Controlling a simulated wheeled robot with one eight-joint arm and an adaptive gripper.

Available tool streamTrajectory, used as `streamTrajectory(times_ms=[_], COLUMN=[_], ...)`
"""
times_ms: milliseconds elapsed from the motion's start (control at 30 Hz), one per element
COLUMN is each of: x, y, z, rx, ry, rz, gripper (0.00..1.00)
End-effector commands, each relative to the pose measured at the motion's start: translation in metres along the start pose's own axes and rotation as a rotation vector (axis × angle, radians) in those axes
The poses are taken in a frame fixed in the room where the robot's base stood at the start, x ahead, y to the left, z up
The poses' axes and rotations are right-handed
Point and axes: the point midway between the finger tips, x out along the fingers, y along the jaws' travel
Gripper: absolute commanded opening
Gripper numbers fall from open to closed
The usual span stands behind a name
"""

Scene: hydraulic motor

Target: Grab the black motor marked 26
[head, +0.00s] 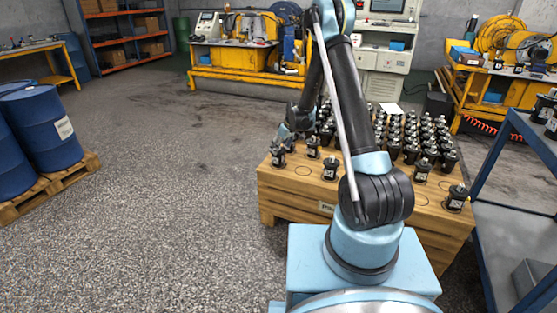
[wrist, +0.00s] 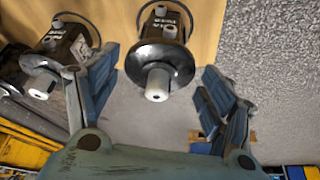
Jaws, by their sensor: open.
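Several black motors with silver shafts and white number labels stand on a wooden crate (head: 285,192); I cannot read the numbers, so I cannot tell which is 26. My gripper (wrist: 162,80) is open, with a visible gap on both sides of the motor. Its label is hardly visible there.
Another motor (wrist: 60,50) stands close beside the left finger in the wrist view. Near ones in the head view include a motor (head: 312,147) and a motor (head: 330,168). Blue barrels (head: 45,130) stand at left, a blue metal frame (head: 500,160) at right.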

Motion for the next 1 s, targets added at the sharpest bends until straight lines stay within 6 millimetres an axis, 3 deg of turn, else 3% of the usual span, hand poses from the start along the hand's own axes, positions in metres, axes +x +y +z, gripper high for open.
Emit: streamTrajectory(times_ms=[200, 467, 800, 1000], x=[0.023, 0.035, 0.075, 0.085], y=[0.000, 0.000, 0.000, 0.000], z=[0.000, 0.000, 0.000, 0.000], rx=[0.000, 0.000, 0.000, 0.000], ry=[0.000, 0.000, 0.000, 0.000], rz=[0.000, 0.000, 0.000, 0.000], gripper=[0.75, 0.75, 0.75, 0.75])
